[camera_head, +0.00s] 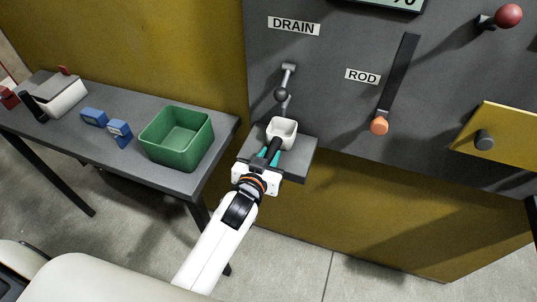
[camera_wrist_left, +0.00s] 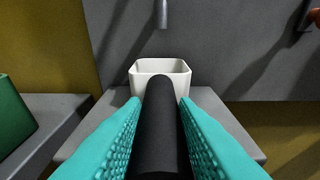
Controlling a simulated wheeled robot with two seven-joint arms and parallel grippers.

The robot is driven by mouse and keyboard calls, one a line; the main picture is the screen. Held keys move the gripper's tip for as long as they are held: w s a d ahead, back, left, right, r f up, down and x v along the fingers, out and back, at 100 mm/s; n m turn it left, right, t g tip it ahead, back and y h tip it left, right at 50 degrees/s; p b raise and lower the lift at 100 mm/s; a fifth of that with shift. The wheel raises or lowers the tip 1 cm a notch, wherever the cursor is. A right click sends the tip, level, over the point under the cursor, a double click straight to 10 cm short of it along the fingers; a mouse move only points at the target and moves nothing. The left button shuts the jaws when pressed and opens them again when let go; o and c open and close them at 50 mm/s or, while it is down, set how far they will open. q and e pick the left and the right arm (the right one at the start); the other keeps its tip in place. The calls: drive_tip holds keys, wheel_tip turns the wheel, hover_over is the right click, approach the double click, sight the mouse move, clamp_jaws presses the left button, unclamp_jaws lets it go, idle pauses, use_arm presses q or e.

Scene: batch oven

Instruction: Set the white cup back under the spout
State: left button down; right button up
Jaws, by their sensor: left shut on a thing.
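The white cup (camera_head: 283,133) is a square-topped cup with a black handle (camera_head: 274,150). It is upright at the small grey shelf (camera_head: 300,158) under the drain spout (camera_head: 286,105). My left gripper (camera_head: 268,160) is shut on the handle. In the left wrist view the black handle (camera_wrist_left: 160,130) runs between the teal fingers, with the cup (camera_wrist_left: 160,70) beyond their tips. The spout's end (camera_wrist_left: 163,14) hangs above and behind the cup's rim there. I cannot tell whether the cup's base touches the shelf. My right gripper is not in view.
The panel behind the shelf carries an orange-tipped rod lever (camera_head: 379,126) and a red knob (camera_head: 508,15). A yellow plate (camera_head: 507,132) juts out at right.

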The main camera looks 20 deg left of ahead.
use_arm(q)
drive_tip(key=shift+s+r, duration=0.1)
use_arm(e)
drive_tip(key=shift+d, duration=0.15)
use_arm(q)
drive_tip(key=c, duration=1.1)
unclamp_jaws()
drive_tip(key=shift+f, duration=0.2)
drive_tip(key=shift+c, duration=0.2)
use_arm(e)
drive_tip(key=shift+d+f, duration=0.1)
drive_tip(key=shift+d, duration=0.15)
use_arm(q)
drive_tip(key=shift+r, duration=0.2)
drive_tip(key=shift+s, duration=0.25)
drive_tip(key=b+v, duration=0.2)
drive_tip(key=v, duration=0.9)
drive_tip(key=shift+s, duration=0.2)
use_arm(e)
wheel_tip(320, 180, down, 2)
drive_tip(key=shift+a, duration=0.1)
